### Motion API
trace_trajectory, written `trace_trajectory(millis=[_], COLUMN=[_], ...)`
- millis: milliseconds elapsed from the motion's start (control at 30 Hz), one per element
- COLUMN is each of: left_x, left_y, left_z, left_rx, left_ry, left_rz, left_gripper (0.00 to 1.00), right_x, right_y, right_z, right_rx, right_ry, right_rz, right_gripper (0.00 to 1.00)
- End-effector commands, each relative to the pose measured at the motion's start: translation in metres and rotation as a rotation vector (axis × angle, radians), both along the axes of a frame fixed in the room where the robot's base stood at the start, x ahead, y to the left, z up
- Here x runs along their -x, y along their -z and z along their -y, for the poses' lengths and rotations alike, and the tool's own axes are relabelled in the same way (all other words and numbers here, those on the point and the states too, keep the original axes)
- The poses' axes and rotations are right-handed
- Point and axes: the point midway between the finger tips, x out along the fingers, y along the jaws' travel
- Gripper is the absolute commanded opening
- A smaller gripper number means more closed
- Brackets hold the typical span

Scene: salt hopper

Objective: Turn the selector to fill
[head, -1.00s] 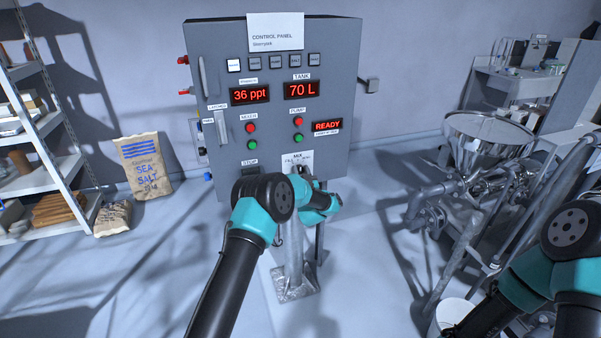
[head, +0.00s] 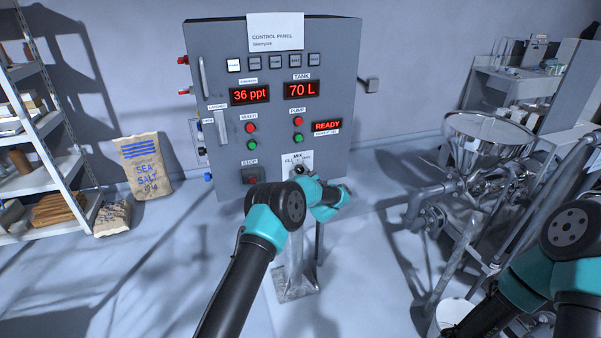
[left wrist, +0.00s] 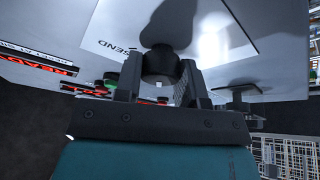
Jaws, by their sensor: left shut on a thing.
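The selector (head: 299,170) is a dark knob on a white plate (head: 288,158) low on the control panel, with MIX printed above it. In the left wrist view the dark selector knob (left wrist: 160,64) sits between the fingers of my left gripper (left wrist: 158,78), which is shut on it. The word SEND shows on the plate (left wrist: 108,30) to its left. In the head view my left wrist partly covers the area below the knob. I cannot tell exactly which mark the knob points to. My right arm shows at the lower right, its gripper out of view.
The grey control panel (head: 225,110) carries red and green buttons, a STOP button (head: 252,176) left of the selector and displays reading 36 ppt, 70 L and READY. A metal hopper (head: 485,140) with pipes stands right. Salt sacks (head: 146,166) and shelves are left.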

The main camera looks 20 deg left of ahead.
Motion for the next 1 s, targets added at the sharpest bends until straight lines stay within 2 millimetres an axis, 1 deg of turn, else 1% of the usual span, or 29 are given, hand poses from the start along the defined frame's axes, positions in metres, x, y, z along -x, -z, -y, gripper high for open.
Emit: trace_trajectory(millis=[300, 700, 733, 900, 1000], left_x=[-0.0005, -0.0005, -0.0005, -0.0005, -0.0004], left_y=[-0.0007, -0.0007, -0.0007, -0.0007, -0.0005], left_z=[0.0011, 0.0011, 0.0011, 0.0009, 0.0006], left_rx=[0.093, 0.101, 0.101, 0.1, 0.099], left_ry=[0.003, 0.003, 0.003, 0.003, 0.002], left_rz=[0.064, 0.069, 0.069, 0.069, 0.069], left_gripper=[0.13, 0.13, 0.38, 0.54, 0.62], right_x=[0.0, 0.0, 0.0, 0.0, 0.0], right_y=[0.0, 0.0, 0.0, 0.0, 0.0], right_z=[0.0, 0.0, 0.0, 0.0, 0.0], right_rx=[0.0, 0.0, 0.0, 0.0, 0.0], right_ry=[0.0, 0.0, 0.0, 0.0, 0.0], right_rz=[0.0, 0.0, 0.0, 0.0, 0.0], right_gripper=[0.43, 0.43, 0.43, 0.43, 0.43])
